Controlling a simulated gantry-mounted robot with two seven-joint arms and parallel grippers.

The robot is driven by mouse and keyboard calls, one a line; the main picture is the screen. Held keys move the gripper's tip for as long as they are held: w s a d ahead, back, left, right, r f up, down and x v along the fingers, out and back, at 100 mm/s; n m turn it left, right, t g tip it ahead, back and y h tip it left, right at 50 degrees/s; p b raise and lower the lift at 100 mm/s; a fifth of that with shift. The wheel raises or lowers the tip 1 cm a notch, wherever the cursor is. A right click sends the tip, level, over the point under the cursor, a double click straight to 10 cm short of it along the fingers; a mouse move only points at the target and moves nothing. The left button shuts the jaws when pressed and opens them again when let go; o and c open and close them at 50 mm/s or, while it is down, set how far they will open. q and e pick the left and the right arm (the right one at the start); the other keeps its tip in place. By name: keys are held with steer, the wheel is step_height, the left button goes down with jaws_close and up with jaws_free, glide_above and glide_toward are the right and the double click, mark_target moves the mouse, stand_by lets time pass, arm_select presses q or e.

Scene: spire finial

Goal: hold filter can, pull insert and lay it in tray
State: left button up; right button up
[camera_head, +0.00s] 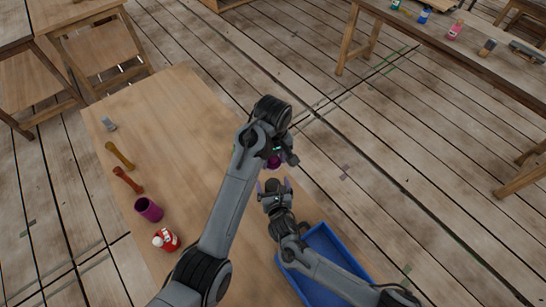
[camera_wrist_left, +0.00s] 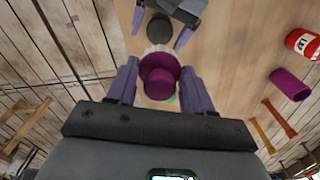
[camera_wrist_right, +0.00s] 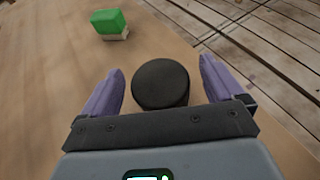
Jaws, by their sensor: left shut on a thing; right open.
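My left gripper (camera_head: 276,158) is shut on a purple cylinder, which I take as the filter can (camera_head: 273,163); in the left wrist view the can (camera_wrist_left: 159,82) sits between its fingers. A whitish part and a black round-ended piece, apparently the insert (camera_wrist_left: 159,27), show just beyond the can. My right gripper (camera_head: 273,183) is open, its fingers on either side of the black end (camera_wrist_right: 160,83) in the right wrist view. I cannot tell whether they touch it. The blue tray (camera_head: 322,240) lies below my right forearm, which hides part of it; its visible floor is bare.
A green block (camera_wrist_right: 109,22) shows in the right wrist view.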

steer(key=v, duration=1.2)
steer(key=shift+w, duration=0.15)
steer(key=shift+x, duration=5.9)
steer(key=shift+f, duration=0.15)
